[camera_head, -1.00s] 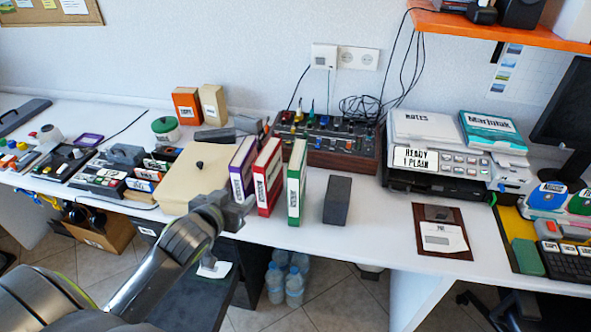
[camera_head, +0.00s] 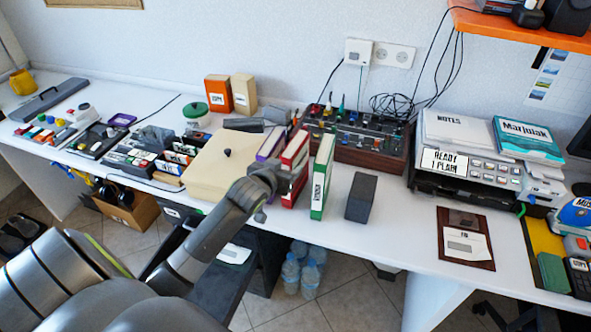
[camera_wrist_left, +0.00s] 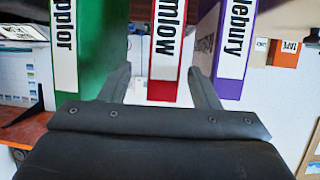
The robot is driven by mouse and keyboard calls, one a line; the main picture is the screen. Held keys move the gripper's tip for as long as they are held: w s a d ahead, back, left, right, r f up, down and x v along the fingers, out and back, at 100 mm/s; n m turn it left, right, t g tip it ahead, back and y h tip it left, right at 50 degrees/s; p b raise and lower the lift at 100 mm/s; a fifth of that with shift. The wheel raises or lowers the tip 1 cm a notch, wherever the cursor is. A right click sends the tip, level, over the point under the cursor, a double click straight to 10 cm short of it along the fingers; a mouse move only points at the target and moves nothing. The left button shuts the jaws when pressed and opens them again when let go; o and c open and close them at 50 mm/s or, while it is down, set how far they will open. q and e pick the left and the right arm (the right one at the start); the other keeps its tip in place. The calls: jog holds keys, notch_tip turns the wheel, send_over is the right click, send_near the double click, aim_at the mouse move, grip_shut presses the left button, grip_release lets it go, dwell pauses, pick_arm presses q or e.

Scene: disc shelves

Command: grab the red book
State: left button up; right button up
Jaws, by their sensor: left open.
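The red book (camera_head: 296,150) stands upright on the white desk between a purple book (camera_head: 270,146) and a green book (camera_head: 321,176). My left gripper (camera_head: 290,180) is open at the red book's near side and hides its lower part in the head view. In the left wrist view, the red book (camera_wrist_left: 165,45) is in the middle, lined up between the two open fingers (camera_wrist_left: 160,88). The green book (camera_wrist_left: 88,45) is beyond the left finger and the purple book (camera_wrist_left: 232,50) beyond the right one. I cannot tell whether the fingers touch any book. My right gripper is not in view.
A dark grey block (camera_head: 361,197) stands right of the green book. A beige box (camera_head: 212,165) lies left of the purple book. A control panel with knobs (camera_head: 370,155) is behind. The desk between the dark block and the brown clipboard (camera_head: 466,240) is clear.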

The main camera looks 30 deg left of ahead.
pick_arm(q)
jog(key=shift+p+x, duration=0.4)
jog(key=shift+x, duration=2.3)
jog(key=shift+a, duration=0.2)
jog(key=shift+c, duration=0.3)
grip_shut()
jog(key=shift+r, duration=0.1)
